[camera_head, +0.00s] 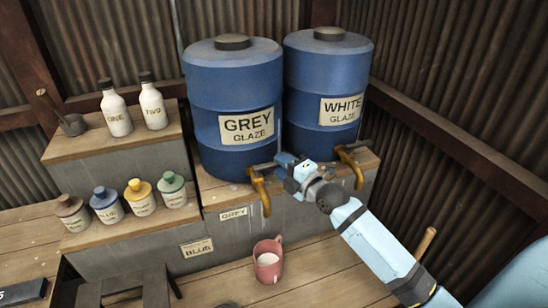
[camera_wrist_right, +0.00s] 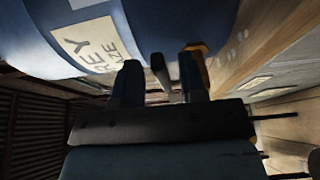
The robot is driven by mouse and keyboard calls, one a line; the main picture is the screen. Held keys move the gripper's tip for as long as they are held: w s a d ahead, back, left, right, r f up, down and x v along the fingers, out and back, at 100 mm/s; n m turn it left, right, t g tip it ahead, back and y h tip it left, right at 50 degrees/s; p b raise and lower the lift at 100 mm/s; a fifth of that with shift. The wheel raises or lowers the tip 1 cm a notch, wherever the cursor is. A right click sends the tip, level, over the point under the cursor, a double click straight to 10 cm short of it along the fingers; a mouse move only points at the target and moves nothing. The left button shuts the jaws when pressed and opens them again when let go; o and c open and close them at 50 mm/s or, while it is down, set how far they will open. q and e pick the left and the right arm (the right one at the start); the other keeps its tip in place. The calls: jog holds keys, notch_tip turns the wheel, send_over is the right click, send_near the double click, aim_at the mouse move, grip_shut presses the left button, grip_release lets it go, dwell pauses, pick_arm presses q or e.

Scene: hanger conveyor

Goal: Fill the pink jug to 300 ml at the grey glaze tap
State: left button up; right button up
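The pink jug (camera_head: 276,246) stands upright on the wooden boards, below the spout of the brass grey glaze tap (camera_head: 260,190). Something pale shows inside the jug; I cannot read a level. No stream shows between spout and jug. The tap is at the base of the blue barrel labelled GREY GLAZE (camera_head: 230,95). My right gripper (camera_head: 284,164) is at this tap's handle. In the right wrist view its two fingers (camera_wrist_right: 161,80) are apart, with a thin grey lever (camera_wrist_right: 160,74) between them and gaps on both sides. My left gripper is not in view.
The WHITE GLAZE barrel (camera_head: 325,75) and its brass tap (camera_head: 352,165) are just right of my gripper. Bottles (camera_head: 115,112) and small lidded jars (camera_head: 140,198) stand on steps at left. A dark stool (camera_head: 120,285) is at front left.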

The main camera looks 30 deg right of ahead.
jog(key=shift+w+a, duration=0.15)
jog(key=shift+w, duration=0.7)
jog(key=shift+w+a, duration=0.15)
jog(key=shift+w, duration=0.7)
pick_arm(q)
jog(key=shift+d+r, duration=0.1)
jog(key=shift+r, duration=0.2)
pick_arm(e)
grip_shut()
